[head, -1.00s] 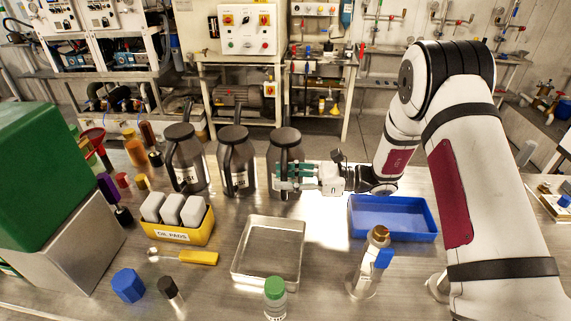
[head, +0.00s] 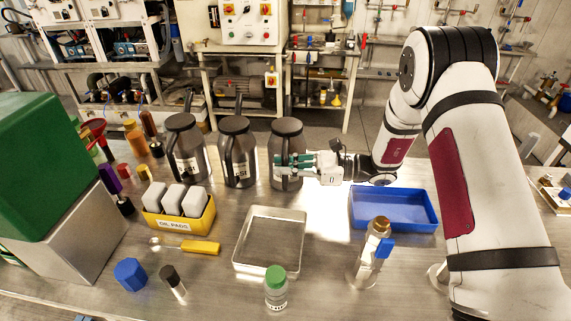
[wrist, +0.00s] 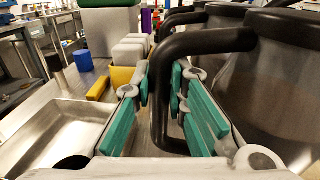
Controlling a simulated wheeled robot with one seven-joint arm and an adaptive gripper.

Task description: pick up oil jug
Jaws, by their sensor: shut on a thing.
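Three steel jugs with dark lids and black handles stand in a row at the back of the bench. The rightmost jug (head: 286,181) is at my gripper (head: 279,164); its front is partly covered by my fingers and any label is hidden. In the wrist view my green-padded fingers (wrist: 164,84) are on either side of a black upright handle (wrist: 162,115), shut on it. The jug looks upright, its base level with its neighbours. The middle jug (head: 238,166) and left jug (head: 187,156) carry white labels that I cannot read clearly.
A blue tray (head: 393,222) lies right of my gripper, and a metal tray (head: 240,268) lies in front. A green and steel block (head: 70,230) fills the left.

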